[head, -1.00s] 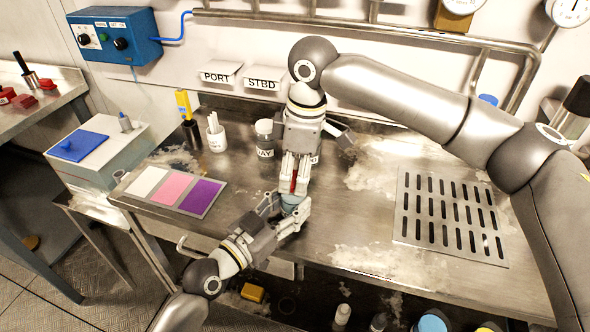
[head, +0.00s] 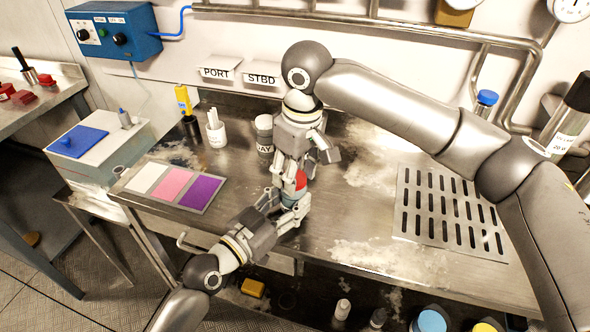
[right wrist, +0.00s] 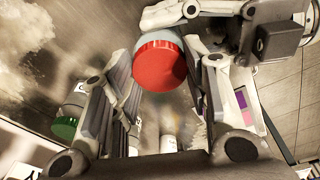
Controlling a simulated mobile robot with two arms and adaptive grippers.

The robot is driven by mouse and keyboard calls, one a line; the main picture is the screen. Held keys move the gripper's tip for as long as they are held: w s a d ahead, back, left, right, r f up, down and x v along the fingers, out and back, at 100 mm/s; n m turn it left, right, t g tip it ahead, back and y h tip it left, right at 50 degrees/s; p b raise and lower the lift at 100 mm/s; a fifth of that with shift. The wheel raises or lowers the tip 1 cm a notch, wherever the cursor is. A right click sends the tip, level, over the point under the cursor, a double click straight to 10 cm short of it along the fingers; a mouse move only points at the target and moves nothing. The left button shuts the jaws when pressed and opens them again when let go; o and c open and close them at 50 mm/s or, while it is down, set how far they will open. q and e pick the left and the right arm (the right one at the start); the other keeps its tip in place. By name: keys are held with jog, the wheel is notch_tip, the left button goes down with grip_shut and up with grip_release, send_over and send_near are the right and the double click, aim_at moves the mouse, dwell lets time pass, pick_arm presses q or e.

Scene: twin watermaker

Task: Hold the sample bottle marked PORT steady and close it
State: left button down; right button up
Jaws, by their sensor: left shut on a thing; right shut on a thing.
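The sample bottle (head: 292,199) stands near the front edge of the steel bench, its red cap (head: 301,181) on top. My left gripper (head: 285,206) is shut around the bottle body from the front left. My right gripper (head: 293,178) reaches down from above and is shut on the red cap. In the right wrist view the red cap (right wrist: 160,66) shows between my right fingers (right wrist: 165,85), with a strip of pale bottle (right wrist: 160,38) beyond it. The bottle's marking is hidden, so I cannot read PORT on it.
A green-capped bottle (right wrist: 66,126) shows in the right wrist view. A slotted drain plate (head: 450,215) lies right. Wall labels read PORT (head: 216,73) and STBD (head: 262,79).

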jog(key=m, duration=0.4)
jog(key=shift+a+m, duration=0.15)
jog(key=shift+m, duration=0.25)
jog(key=m+h, duration=0.1)
jog(key=m, duration=0.3)
jog(key=shift+a, duration=0.1)
jog(key=m, duration=0.3)
jog(key=shift+m, duration=0.3)
jog(key=m+h, duration=0.1)
jog(key=m, duration=0.3)
jog(key=shift+m, duration=0.3)
jog(key=m, duration=0.4)
jog(key=shift+w, duration=0.1)
jog(key=m, duration=0.3)
jog(key=shift+m+g, duration=0.3)
jog(key=shift+g, duration=0.1)
jog(key=m, duration=0.4)
jog(key=shift+w+m, duration=0.1)
jog(key=shift+m, duration=0.2)
jog(key=m, duration=0.3)
jog(key=shift+w+g, duration=0.1)
jog(key=shift+g, duration=0.3)
